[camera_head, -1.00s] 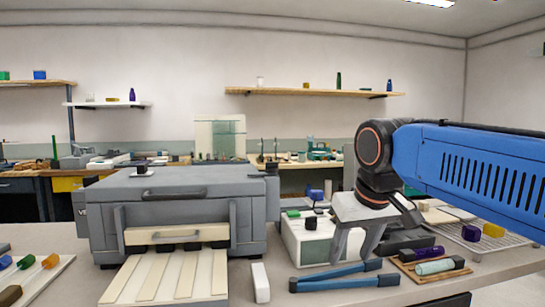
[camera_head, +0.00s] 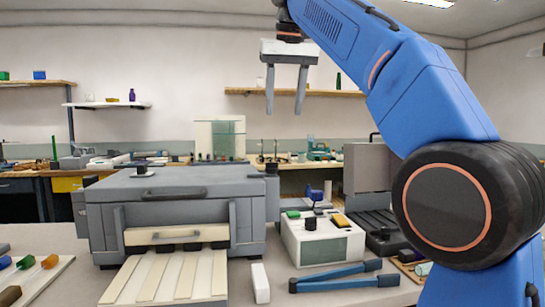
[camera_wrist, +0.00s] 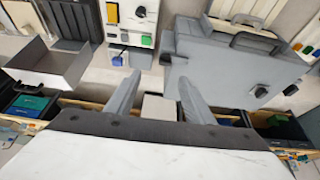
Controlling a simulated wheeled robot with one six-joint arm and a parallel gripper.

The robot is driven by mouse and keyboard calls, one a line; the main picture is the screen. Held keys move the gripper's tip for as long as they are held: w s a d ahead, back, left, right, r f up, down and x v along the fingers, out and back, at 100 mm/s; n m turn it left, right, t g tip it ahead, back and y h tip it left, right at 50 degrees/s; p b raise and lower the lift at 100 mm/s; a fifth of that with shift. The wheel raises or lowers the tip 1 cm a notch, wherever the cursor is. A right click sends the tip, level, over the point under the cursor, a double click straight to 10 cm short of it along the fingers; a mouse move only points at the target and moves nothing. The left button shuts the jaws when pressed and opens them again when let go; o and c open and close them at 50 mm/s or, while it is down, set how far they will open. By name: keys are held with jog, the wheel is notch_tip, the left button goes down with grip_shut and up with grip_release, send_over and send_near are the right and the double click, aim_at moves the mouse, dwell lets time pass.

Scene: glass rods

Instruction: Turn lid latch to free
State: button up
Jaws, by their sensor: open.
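A grey box (camera_head: 180,215) with a lid (camera_head: 185,181) and a dark lid handle (camera_head: 174,193) stands on the bench, left of centre in the head view. A dark knob (camera_head: 271,167) shows at its right side; I cannot tell whether this is the lid latch. My gripper (camera_head: 285,113) is open and empty, raised well above and right of the box. Its fingers (camera_wrist: 160,77) are spread.
A white instrument (camera_head: 320,240) with knobs stands right of the box. Blue-handled tongs (camera_head: 335,277) and a white block (camera_head: 261,283) lie in front. A slatted ramp (camera_head: 165,277) leads from the box front. A wall shelf (camera_head: 350,93) is behind my gripper.

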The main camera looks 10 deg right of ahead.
aim_at(273, 168)
jog(key=x, duration=0.5)
jog(key=w+a+x, duration=0.1)
jog(key=x, duration=1)
jog(key=shift+w+a+r, duration=0.25)
jog(key=shift+w+a, duration=0.05)
grip_shut()
